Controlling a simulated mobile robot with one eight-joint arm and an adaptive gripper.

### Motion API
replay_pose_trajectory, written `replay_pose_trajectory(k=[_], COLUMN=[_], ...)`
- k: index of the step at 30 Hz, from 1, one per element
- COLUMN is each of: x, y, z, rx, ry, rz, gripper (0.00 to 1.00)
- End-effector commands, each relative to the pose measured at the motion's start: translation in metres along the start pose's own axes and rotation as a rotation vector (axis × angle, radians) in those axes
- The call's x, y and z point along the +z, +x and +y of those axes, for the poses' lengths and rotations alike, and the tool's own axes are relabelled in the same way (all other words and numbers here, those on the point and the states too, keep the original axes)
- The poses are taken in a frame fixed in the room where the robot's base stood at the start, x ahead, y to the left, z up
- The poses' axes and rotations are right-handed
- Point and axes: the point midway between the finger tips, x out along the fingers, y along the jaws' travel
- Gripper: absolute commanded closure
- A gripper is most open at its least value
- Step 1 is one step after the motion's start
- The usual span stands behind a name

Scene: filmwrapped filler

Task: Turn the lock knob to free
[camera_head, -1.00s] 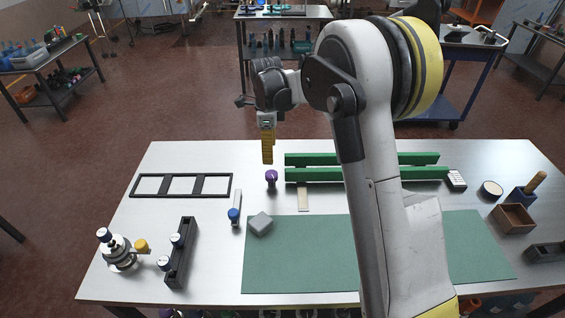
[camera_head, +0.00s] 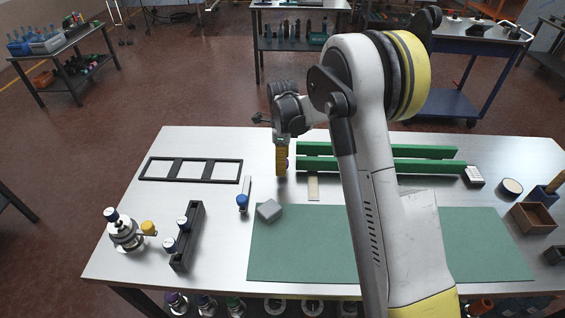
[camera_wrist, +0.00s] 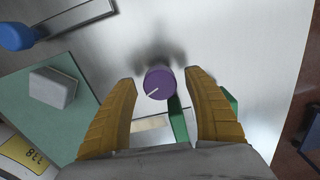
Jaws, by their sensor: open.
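The purple knob (camera_wrist: 159,84) with a white pointer line shows in the wrist view. It stands between and just beyond the fingertips of my open gripper (camera_wrist: 163,76), with a gap on each side. The pointer line slants from the knob's middle toward its lower left. In the head view my gripper (camera_head: 282,177) points down at the left end of the green rails (camera_head: 390,165) and mostly hides the knob.
A grey block (camera_head: 269,211) lies at the corner of the green mat (camera_head: 300,255). A blue-knobbed slide (camera_head: 243,195) is to its left. A black frame (camera_head: 191,170), a black rack (camera_head: 187,237) and a wooden box (camera_head: 533,217) also stand on the table.

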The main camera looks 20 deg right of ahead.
Motion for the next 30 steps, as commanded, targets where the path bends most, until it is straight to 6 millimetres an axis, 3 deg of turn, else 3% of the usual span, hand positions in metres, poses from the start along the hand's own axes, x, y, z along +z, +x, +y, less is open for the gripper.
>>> replay_pose_trajectory(k=[1, 6, 7, 20, 30], x=[0.0000, 0.0000, 0.0000, -0.0001, 0.0000], y=[-0.0002, -0.0003, -0.0003, -0.0002, 0.0000], z=[0.0000, 0.0000, 0.0000, -0.0002, -0.0005], rx=[0.000, 0.000, 0.000, 0.000, 0.000], ry=[0.000, 0.000, 0.000, -0.077, -0.344], rz=[0.000, 0.000, 0.000, 0.000, 0.000], gripper=[0.39, 0.90, 0.93, 0.94, 0.94])
